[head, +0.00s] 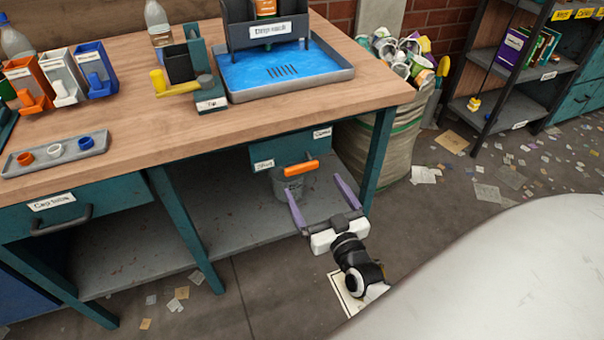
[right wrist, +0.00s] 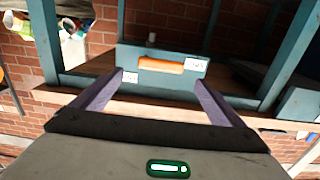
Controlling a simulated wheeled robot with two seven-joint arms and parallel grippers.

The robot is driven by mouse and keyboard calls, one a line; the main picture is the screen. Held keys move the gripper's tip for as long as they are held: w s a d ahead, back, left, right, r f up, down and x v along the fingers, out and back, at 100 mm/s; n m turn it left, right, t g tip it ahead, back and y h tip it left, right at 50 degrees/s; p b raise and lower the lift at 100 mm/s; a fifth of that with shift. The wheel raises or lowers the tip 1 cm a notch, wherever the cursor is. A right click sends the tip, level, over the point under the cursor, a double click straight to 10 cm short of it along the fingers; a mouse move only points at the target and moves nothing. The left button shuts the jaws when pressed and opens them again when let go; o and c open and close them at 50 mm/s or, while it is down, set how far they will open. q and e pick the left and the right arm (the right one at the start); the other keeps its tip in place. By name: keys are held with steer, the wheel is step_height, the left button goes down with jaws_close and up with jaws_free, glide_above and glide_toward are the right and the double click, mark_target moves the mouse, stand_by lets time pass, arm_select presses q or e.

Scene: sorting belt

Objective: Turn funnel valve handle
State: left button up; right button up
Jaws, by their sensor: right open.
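The orange valve handle (head: 301,168) is a bar on the front of a teal box (head: 285,149) under the bench top. It lies roughly crosswise, tilted slightly in the head view. The box has a white label on each side, too small to read surely. In the right wrist view the handle (right wrist: 160,65) appears between the fingertips, some way ahead of them. My right gripper (head: 318,189) has purple fingers spread open and empty, in front of the handle and apart from it. It also shows in the right wrist view (right wrist: 160,82). My left gripper is not in view.
A grey bucket (head: 288,184) stands below the box. A teal bench leg (head: 378,150) is right of the gripper, with a full waste bin (head: 385,145) behind it. A blue basin (head: 285,70) sits on the bench. Open floor lies in front, with scattered papers.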

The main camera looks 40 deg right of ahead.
mark_target(302, 169)
steer(key=b+x, duration=0.1)
steer(key=x, duration=0.8)
steer(key=shift+w, duration=0.2)
steer(key=shift+a, duration=0.1)
steer(key=c, duration=1.5)
